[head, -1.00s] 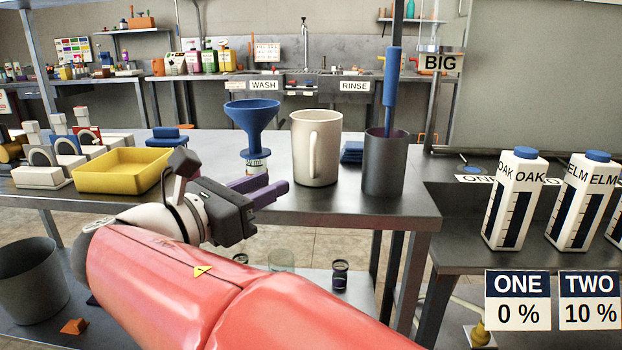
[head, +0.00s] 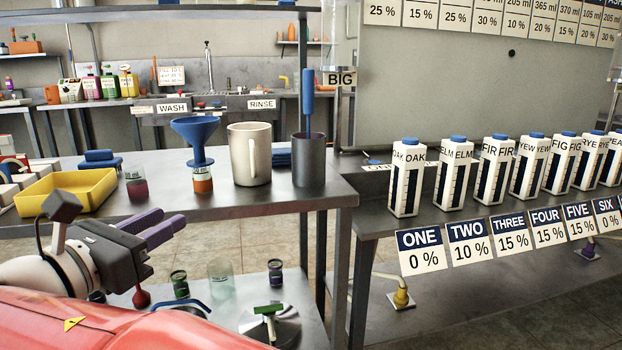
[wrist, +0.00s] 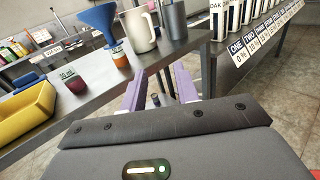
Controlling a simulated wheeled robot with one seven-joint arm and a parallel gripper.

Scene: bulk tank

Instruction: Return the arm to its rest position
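My arm is red and white and stretches in from the lower left of the head view. My gripper (head: 170,219) is in front of the steel bench's front edge, near the yellow tray. Its two purple fingers are apart with nothing held between them. In the wrist view the gripper (wrist: 158,86) also shows its fingers spread, with the floor and lower shelf visible between them.
The bench (head: 262,199) holds a yellow tray (head: 32,206), a dark red jar (head: 137,189), a blue funnel (head: 195,130) over an orange jar (head: 203,184), a cream jug (head: 250,155) and a grey beaker (head: 309,165). Labelled bottles (head: 405,180) stand right.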

